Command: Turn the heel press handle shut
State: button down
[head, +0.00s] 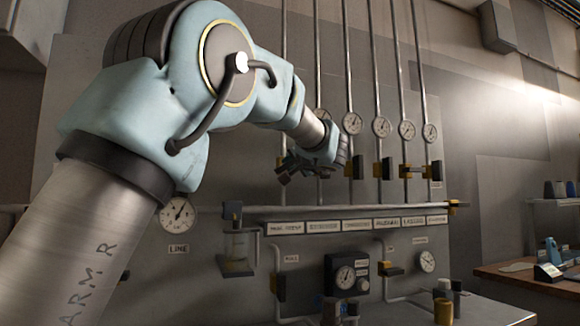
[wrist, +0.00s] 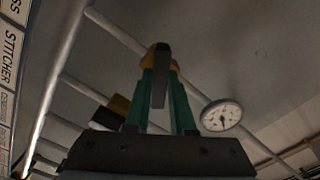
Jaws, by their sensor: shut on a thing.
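In the wrist view, the green fingers of my gripper (wrist: 161,88) are closed on a narrow grey lever, the valve handle (wrist: 159,88). A yellow and dark valve body (wrist: 160,54) shows just beyond the fingertips, on a slanting pipe. In the head view my gripper (head: 286,170) is in front of the leftmost pipe, above the label row. The arm and fingers hide that handle there. The wrist view shows a label ending in "SS" (wrist: 14,12) and one reading "STITCHER" (wrist: 11,55). I cannot tell how far the handle is turned.
Several neighbouring pipes carry yellow and black valves, the closest at right (head: 355,167) in the head view. Gauges (head: 352,123) sit above them. A horizontal pipe (head: 340,211) runs below my gripper, over the label strip (head: 356,225). A bench (head: 540,280) stands far right.

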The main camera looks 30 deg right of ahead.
jog(key=m+b, duration=0.1)
jog(key=m, duration=0.2)
jog(key=shift+f+b, duration=0.1)
jog(key=shift+b, duration=0.3)
jog(key=shift+m+b, duration=0.35)
jog(key=shift+m, duration=1.45)
jog(key=c, duration=0.8)
grip_release()
jog(key=shift+o, duration=0.2)
jog(key=s+a+b, duration=0.1)
jog(key=s+b, duration=0.2)
jog(key=s, duration=0.7)
jog(key=shift+s+a, duration=0.15)
jog(key=shift+s, duration=0.2)
